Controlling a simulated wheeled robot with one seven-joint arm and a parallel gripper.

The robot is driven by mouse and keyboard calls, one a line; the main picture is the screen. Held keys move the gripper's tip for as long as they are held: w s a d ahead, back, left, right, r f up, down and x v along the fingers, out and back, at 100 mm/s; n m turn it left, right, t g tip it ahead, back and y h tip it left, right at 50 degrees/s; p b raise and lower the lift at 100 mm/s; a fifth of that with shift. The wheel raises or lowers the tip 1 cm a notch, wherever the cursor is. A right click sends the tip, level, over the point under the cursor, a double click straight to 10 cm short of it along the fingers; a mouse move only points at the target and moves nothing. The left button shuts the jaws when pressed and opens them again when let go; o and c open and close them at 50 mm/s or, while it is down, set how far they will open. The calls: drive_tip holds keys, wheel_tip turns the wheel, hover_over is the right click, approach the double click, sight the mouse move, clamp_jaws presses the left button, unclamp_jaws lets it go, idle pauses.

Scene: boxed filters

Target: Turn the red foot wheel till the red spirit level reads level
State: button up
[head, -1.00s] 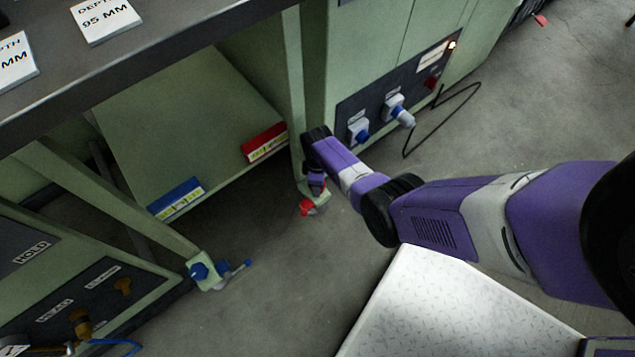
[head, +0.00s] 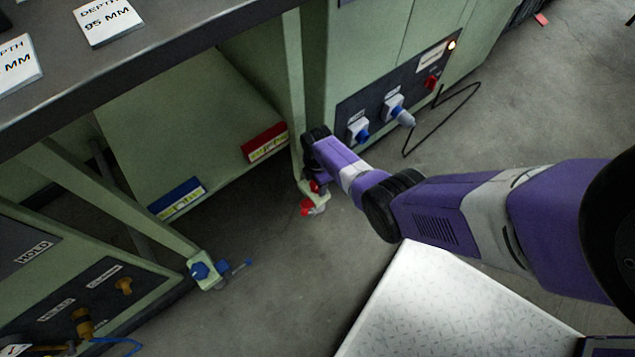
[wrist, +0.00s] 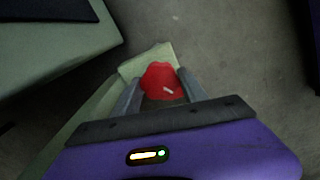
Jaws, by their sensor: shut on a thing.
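The red foot wheel (wrist: 159,80) sits between the two fingers of my gripper (wrist: 160,88) in the wrist view, and the gripper is shut on it. In the head view the foot's red parts (head: 308,208) show at the base of the right table leg, partly hidden by my arm. The red spirit level (head: 265,143) is fixed on the lower edge of the green panel under the table. Its yellow-green vial shows, but the bubble is too small to read.
A blue spirit level (head: 178,199) is on the same panel edge to the left. A blue foot wheel (head: 200,271) is on the left leg. A green cabinet with plugs (head: 396,108) stands right of the leg, a black cable (head: 440,118) on the floor before it.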

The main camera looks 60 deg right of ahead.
idle(0.4)
drive_tip(key=o, duration=1.3)
drive_tip(key=shift+o, duration=0.2)
wheel_tip(320, 180, up, 8)
drive_tip(key=p, duration=0.4)
drive_tip(key=shift+p, duration=0.4)
drive_tip(key=shift+f, duration=0.1)
